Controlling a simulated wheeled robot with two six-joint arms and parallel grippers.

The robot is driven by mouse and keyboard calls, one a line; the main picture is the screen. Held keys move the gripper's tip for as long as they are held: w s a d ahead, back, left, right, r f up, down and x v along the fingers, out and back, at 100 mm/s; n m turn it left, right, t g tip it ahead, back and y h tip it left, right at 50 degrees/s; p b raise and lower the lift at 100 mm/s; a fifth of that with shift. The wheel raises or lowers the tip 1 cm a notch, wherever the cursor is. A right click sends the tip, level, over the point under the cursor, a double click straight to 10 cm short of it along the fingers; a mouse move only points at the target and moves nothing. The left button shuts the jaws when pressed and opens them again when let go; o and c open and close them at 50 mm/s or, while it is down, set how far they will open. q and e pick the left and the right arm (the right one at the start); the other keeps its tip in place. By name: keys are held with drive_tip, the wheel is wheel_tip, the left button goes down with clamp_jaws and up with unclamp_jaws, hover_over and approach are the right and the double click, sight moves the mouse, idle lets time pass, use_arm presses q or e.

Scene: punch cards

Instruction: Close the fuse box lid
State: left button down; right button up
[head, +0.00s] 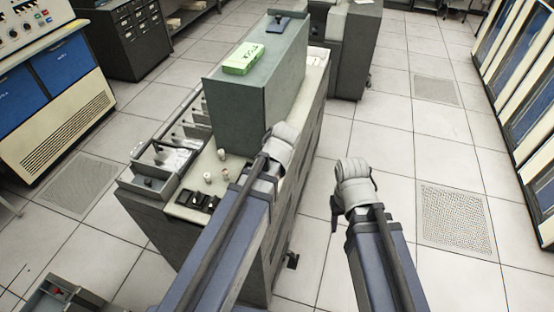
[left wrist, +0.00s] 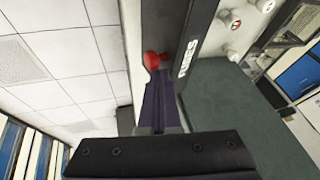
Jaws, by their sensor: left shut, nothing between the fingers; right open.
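A dark grey strip lettered "FUSES" (left wrist: 188,58) crosses the left wrist view, with a red knob (left wrist: 153,60) at its edge. I take the strip as part of the fuse box; how far its lid stands open I cannot tell. My left gripper (left wrist: 158,95) is shut and empty, its fingers just below the knob in the picture; contact is unclear. In the head view my left arm reaches over the machine (head: 296,180) and hides its gripper's fingers. My right gripper (head: 336,212), partly hidden, is open and empty over the floor, right of the machine.
White knobs (head: 222,155) and black keys stand on the machine's top. A green card box (head: 243,58) lies on its tall housing. A grey box with a red knob (head: 60,291) shows at the bottom left. Open tiled floor (head: 455,265) lies to the right.

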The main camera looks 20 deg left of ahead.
use_arm(q)
drive_tip(key=a+n+h, duration=0.1)
drive_tip(key=a+h, duration=0.3)
drive_tip(key=a, duration=0.1)
drive_tip(key=shift+w+a+r, duration=0.1)
drive_tip(key=shift+w+a, duration=0.05)
drive_tip(key=shift+w+a+f+n+h+b, duration=0.15)
drive_tip(key=shift+a+f+h+b, duration=0.75)
drive_tip(key=shift+a+b, duration=0.45)
drive_tip(key=shift+s+a+f+n+h+b, duration=0.1)
drive_tip(key=shift+a+f+n+h+b, duration=0.1)
drive_tip(key=shift+a+f+h+b, duration=0.95)
drive_tip(key=shift+w+a+f+n+h+b, duration=0.15)
drive_tip(key=shift+a+f+h+b, duration=0.55)
drive_tip(key=shift+a+b, duration=0.85)
drive_tip(key=shift+s+a, duration=0.15)
drive_tip(key=shift+s, duration=0.15)
drive_tip(key=shift+r, duration=0.1)
